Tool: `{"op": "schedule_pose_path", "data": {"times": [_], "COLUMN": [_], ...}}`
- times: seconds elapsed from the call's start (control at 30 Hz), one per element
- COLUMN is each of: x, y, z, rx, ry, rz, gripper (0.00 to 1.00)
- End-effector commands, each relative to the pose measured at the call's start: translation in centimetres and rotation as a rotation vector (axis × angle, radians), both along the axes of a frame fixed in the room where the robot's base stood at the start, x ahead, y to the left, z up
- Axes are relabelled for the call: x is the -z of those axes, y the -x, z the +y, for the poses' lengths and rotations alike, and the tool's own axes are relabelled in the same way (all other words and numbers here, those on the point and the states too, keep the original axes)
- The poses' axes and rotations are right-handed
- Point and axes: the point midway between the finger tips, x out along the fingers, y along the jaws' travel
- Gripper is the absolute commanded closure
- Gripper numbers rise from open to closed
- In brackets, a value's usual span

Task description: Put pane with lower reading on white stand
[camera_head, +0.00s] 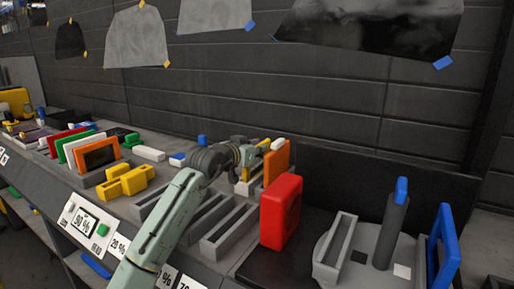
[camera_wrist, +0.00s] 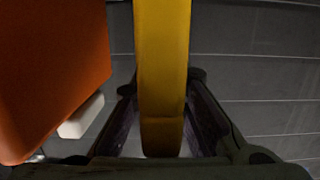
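My gripper (camera_head: 250,155) reaches over the rack at the middle of the bench. In the wrist view its two fingers (camera_wrist: 162,100) stand on both sides of a yellow pane frame (camera_wrist: 163,60), and their tips appear to touch it. In the head view the yellow frame (camera_head: 244,187) is partly hidden by my gripper. An orange pane frame (camera_head: 277,160) stands just right of it, and fills the left of the wrist view (camera_wrist: 50,70). A grey round stand (camera_head: 322,272) at the right bears a slotted holder (camera_head: 338,243), a post, a black square and a white square (camera_head: 402,271).
A red block (camera_head: 281,212) stands between the rack and the round stand. Empty grey slotted holders (camera_head: 229,229) lie in front of my gripper. A blue frame (camera_head: 444,250) is at the far right. Yellow blocks (camera_head: 125,183) and percent labels (camera_head: 80,222) are at the left.

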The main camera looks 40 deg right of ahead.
Motion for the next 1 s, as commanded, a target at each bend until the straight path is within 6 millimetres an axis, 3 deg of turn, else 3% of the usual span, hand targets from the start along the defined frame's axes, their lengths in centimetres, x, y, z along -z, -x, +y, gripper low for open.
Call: {"op": "schedule_pose_path", "data": {"times": [0.27, 0.63, 0.77, 1.0], "x": [-0.1, -0.4, -0.5, -1.5], "y": [0.0, 0.0, 0.7, 2.7], "z": [0.0, 0.2, 1.9, 6.6], "rx": [0.000, 0.000, 0.000, -0.001], "ry": [0.001, 0.001, 0.003, 0.003], "rz": [-0.001, -0.001, -0.001, -0.003], "gripper": [0.67, 0.67, 0.67, 0.67]}}
